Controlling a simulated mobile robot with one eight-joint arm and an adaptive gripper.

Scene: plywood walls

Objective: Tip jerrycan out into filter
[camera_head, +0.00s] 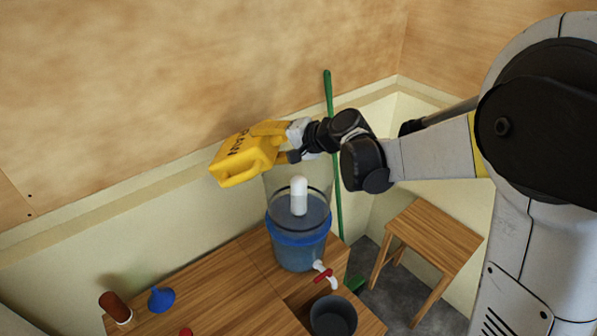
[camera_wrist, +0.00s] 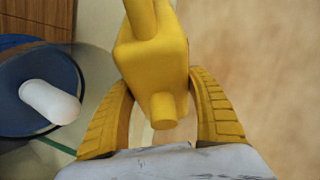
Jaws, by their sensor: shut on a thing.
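The yellow jerrycan (camera_head: 240,163) is tilted on its side in the air, above and to the left of the filter. My gripper (camera_head: 285,140) is shut on it; in the wrist view the two yellow fingers (camera_wrist: 163,112) sit on either side of the jerrycan (camera_wrist: 152,62). The filter (camera_head: 297,240) stands upright on the wooden table, with a clear upper part, a blue lower part and a white cylinder inside. In the wrist view the filter's dark blue inside (camera_wrist: 25,90) shows at the left. Whether liquid flows is not visible.
A dark pot (camera_head: 333,318) stands below the filter's red-handled tap (camera_head: 325,272). A brown bottle (camera_head: 115,306) and blue funnel (camera_head: 161,299) are at the table's left. A wooden stool (camera_head: 435,235) stands right, and a green pole (camera_head: 333,150) leans behind the filter.

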